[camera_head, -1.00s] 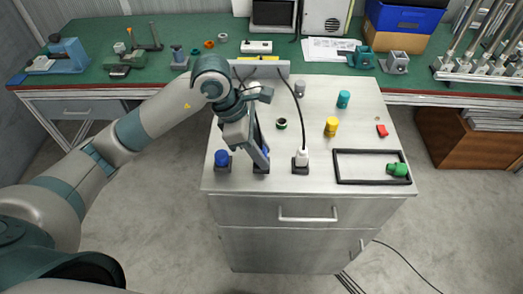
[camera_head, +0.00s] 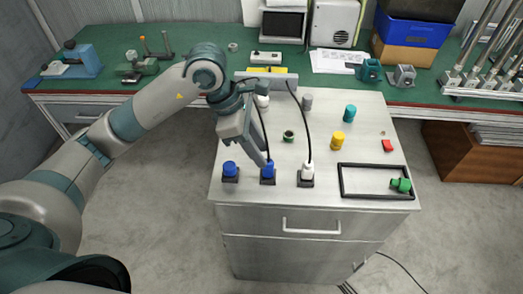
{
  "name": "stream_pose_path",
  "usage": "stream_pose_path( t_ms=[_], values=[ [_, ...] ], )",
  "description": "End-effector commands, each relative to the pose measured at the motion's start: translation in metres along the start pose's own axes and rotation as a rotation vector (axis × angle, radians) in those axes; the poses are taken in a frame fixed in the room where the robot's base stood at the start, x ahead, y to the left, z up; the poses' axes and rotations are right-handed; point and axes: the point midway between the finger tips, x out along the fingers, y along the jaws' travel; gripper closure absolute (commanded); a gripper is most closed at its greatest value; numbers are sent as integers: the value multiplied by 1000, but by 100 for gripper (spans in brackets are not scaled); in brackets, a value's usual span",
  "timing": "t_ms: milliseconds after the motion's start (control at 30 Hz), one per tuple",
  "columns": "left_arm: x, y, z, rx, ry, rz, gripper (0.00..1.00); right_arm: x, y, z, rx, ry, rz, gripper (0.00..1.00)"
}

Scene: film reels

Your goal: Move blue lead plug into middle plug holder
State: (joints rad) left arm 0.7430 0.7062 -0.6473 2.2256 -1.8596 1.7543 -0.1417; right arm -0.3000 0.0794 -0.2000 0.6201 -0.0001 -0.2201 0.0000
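The blue lead plug (camera_head: 267,170) stands in the middle plug holder (camera_head: 268,181) on the grey cabinet top, and a black cable rises from it. My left gripper (camera_head: 262,160) is just above and to the left of the plug, its fingertips close to the plug's top. I cannot tell whether they touch it, or how far the fingers are apart. The left holder (camera_head: 230,179) carries a blue piece (camera_head: 229,168). The right holder (camera_head: 306,182) carries a white plug (camera_head: 308,170) with a black cable. My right gripper is out of view.
A black frame (camera_head: 365,196) lies at the front right of the cabinet top, with a green piece (camera_head: 401,185) at its right side. A yellow cylinder (camera_head: 337,140), a teal cylinder (camera_head: 350,113) and a red piece (camera_head: 388,146) stand behind. A green workbench (camera_head: 220,78) borders the back.

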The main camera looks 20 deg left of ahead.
Motion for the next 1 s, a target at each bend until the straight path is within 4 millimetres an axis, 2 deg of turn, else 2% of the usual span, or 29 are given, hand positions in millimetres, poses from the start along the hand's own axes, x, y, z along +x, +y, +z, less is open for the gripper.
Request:
stream_pose_path(
  t_ms=[600, 1000],
  values=[
    [-42, 0, 0, -1, 1, 2, 71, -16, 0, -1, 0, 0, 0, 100],
    [-46, 0, 0, 0, 1, 1, 71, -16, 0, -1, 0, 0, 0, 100]
  ],
)
